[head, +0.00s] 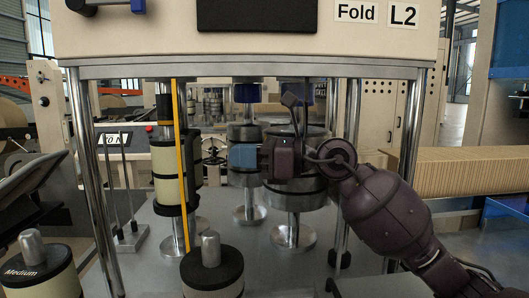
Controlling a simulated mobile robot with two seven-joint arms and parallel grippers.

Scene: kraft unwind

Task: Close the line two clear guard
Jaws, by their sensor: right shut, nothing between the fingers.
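The line two machine carries an L2 sign (403,14) on its cream top housing. A thin yellow upright strip (181,165) runs down the front left of its frame. It looks like the edge of the clear guard seen nearly edge-on, but the clear panel itself cannot be made out. My right gripper (243,156) reaches in from the right, in front of the metal rollers, with its light blue tip pointing left. It is shut and empty, apart from the yellow strip and to its right. My left gripper is not in view.
Metal rollers (298,200) stand behind my right gripper. A black-and-cream roller (175,175) stands by the strip. Metal posts (94,180) frame the machine. Spindled rolls (212,268) stand at the front. Brown stacked sheets (475,172) lie at right.

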